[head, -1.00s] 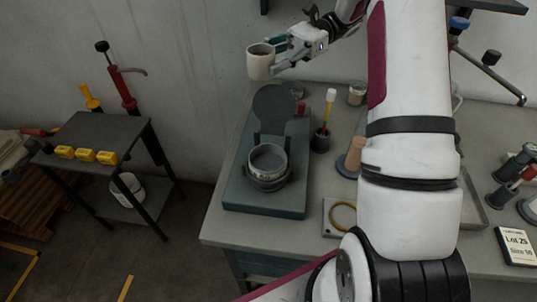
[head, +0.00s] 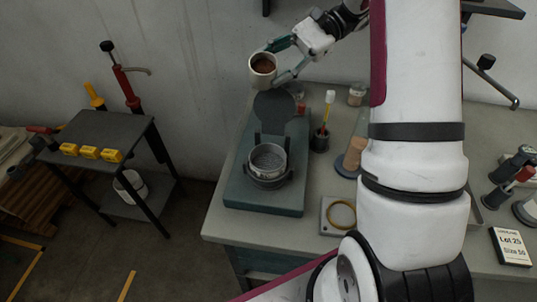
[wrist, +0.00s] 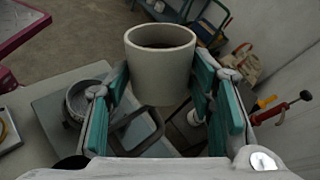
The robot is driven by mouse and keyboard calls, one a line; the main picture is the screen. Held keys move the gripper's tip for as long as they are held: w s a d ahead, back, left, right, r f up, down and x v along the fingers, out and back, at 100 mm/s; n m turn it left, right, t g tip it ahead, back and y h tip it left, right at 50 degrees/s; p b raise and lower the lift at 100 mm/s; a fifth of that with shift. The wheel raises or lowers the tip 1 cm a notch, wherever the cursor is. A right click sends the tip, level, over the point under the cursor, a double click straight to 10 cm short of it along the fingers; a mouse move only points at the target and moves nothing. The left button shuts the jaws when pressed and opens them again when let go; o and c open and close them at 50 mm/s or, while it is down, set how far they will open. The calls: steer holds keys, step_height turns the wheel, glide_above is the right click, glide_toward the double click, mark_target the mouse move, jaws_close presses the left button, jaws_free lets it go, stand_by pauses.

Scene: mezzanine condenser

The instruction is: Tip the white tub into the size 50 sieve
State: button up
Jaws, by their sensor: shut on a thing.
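My gripper (head: 280,62) is shut on the white tub (head: 261,78), one finger on each side of it. The tub holds brown material, and its open mouth leans toward the head camera. In the wrist view the tub (wrist: 160,75) sits between the green finger pads, its contents mostly in shadow. It is held in the air above and behind the sieve. The round metal sieve (head: 268,174) stands in a holder on the dark green base; its mesh looks empty. In the wrist view the sieve (wrist: 84,97) is to the left, below the tub.
A dark round disc (head: 273,110) stands upright behind the sieve. A cup with a yellow brush (head: 325,120), a plate with a brass ring (head: 341,214) and a "Lot 25, Size 50" card (head: 511,246) are on the bench. A black side table (head: 95,135) holds yellow blocks.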

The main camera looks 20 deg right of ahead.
mark_target(274, 77)
steer(key=shift+s+a+f+n+p, duration=0.2)
steer(key=shift+s+n+p, duration=0.1)
steer(key=shift+s+p, duration=0.1)
steer(key=shift+s+a+r+n+t+h+p, duration=0.15)
steer(key=shift+s+n+t+h+p, duration=0.4)
steer(key=shift+s+p, duration=0.2)
stand_by(0.5)
steer(key=shift+s+a+f+n+t+p, duration=0.1)
steer(key=shift+s+f+n+t+p, duration=0.15)
steer(key=shift+f+n+t+p, duration=0.3)
stand_by(0.6)
steer(key=shift+s+r+n+t+h+p, duration=0.1)
steer(key=shift+r+n+t+h+p, duration=0.3)
steer(key=shift+h+p, duration=0.1)
stand_by(0.6)
steer(key=shift+s+a+f+n+t+h+p, duration=0.1)
steer(key=shift+f+n+t+h+p, duration=0.2)
steer(key=shift+f+n+t, duration=0.2)
stand_by(0.6)
steer(key=shift+s+r+n+t+p, duration=0.2)
steer(key=shift+r+n+t+p, duration=0.25)
steer(key=shift+p, duration=0.2)
stand_by(0.7)
steer(key=shift+f, duration=0.1)
